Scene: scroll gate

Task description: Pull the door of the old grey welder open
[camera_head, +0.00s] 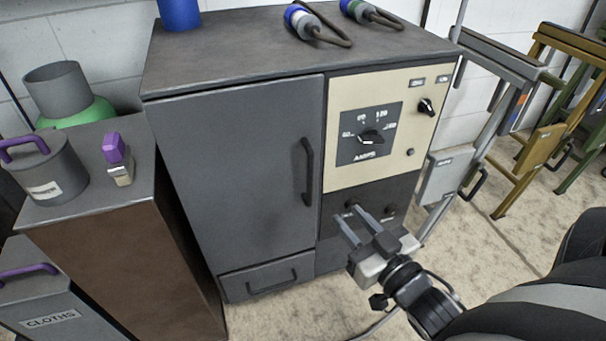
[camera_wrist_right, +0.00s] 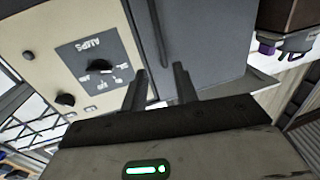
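The old grey welder (camera_head: 290,60) is a dark grey cabinet with a cream control panel at its right. Its door (camera_head: 235,165) looks shut, flush with the front. The door has a dark vertical bar handle (camera_head: 307,170) near its right edge; the handle (camera_wrist_right: 163,35) also shows in the right wrist view, beyond the fingertips. My right gripper (camera_head: 347,213) is open and empty, in front of the lower dark panel, below and right of the handle. In the wrist view its two fingers (camera_wrist_right: 160,72) stand apart with nothing between them. My left gripper is not in view.
A drawer (camera_head: 270,278) sits under the door. A brown cabinet (camera_head: 120,250) with a canister (camera_head: 45,170) and a purple-topped item (camera_head: 117,155) stands close at left. Plugs (camera_head: 303,20) lie on the welder. Folding stands (camera_head: 545,130) are at right. Floor in front is partly clear.

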